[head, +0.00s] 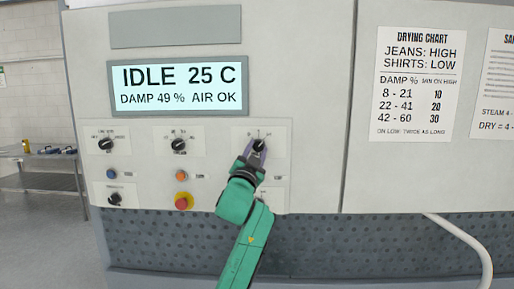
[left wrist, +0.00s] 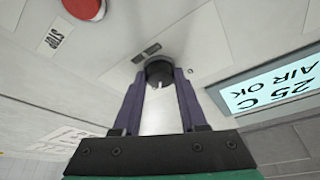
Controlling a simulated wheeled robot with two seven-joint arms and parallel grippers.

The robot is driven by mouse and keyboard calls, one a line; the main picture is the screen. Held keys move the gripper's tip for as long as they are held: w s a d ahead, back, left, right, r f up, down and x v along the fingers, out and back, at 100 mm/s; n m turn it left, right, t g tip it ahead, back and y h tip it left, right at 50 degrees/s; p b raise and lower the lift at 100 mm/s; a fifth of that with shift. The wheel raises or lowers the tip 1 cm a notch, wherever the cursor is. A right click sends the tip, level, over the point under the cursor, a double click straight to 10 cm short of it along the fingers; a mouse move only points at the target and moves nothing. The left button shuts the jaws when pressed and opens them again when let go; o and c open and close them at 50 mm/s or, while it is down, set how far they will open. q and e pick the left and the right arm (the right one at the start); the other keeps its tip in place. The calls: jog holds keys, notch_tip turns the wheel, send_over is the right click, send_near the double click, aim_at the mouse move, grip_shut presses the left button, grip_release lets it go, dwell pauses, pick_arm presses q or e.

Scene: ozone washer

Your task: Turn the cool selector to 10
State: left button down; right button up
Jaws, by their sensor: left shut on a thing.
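My left gripper (head: 256,150) is at the rightmost black knob (head: 259,145) of the upper row on the washer's control panel. The left wrist view shows the fingers (left wrist: 160,85) closed on either side of this round black knob (left wrist: 159,70), which has a white pointer mark. The small labels around the knob are too blurred to read, so I cannot tell its setting or confirm that it is the cool selector. My right gripper is not in view.
The display (head: 180,86) reads IDLE 25 C, DAMP 49 %, AIR OK. Two more upper knobs (head: 106,144) (head: 178,144), a lower knob (head: 115,199) and a red button (head: 184,202) are to the left. The drying chart (head: 416,85) lists 10, 20 and 30. A white hose (head: 470,243) hangs right.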

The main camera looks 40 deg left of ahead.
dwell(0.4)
pick_arm(q)
jog(key=shift+c, duration=2.2)
grip_release()
jog(key=b+v, duration=0.6)
jog(key=v, duration=0.8)
jog(key=shift+s+b, duration=0.3)
jog(key=shift+b, duration=0.1)
jog(key=shift+w+d+f, duration=0.1)
jog(key=shift+f, duration=0.05)
